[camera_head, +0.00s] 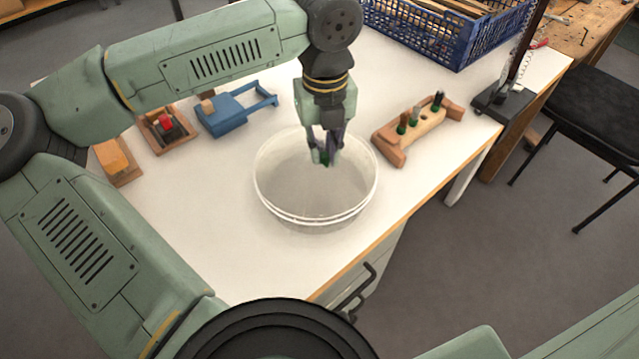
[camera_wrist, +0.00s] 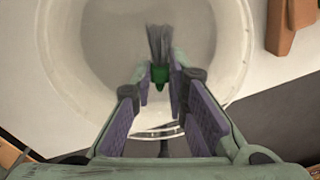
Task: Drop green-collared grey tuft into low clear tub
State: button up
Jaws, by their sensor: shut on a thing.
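The low clear tub (camera_head: 317,205) stands on the white table near its right edge, and its round rim also shows in the wrist view (camera_wrist: 236,55). My gripper (camera_head: 326,158) points down over the tub, with its fingertips over the opening. In the wrist view my gripper (camera_wrist: 162,92) is shut on the grey tuft (camera_wrist: 159,42) by its green collar (camera_wrist: 159,75). The grey bristles stick out past the fingertips. No other object shows inside the tub.
A wooden block (camera_head: 390,152) with several holes holds dark and green-collared pieces to the tub's right. A blue holder (camera_head: 222,118) and small wooden blocks (camera_head: 163,137) lie to the left. A blue crate (camera_head: 450,48) stands behind.

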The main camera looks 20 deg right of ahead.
jog(key=o, duration=0.8)
jog(key=shift+o, duration=0.2)
notch_tip(320, 180, up, 12)
dwell(0.6)
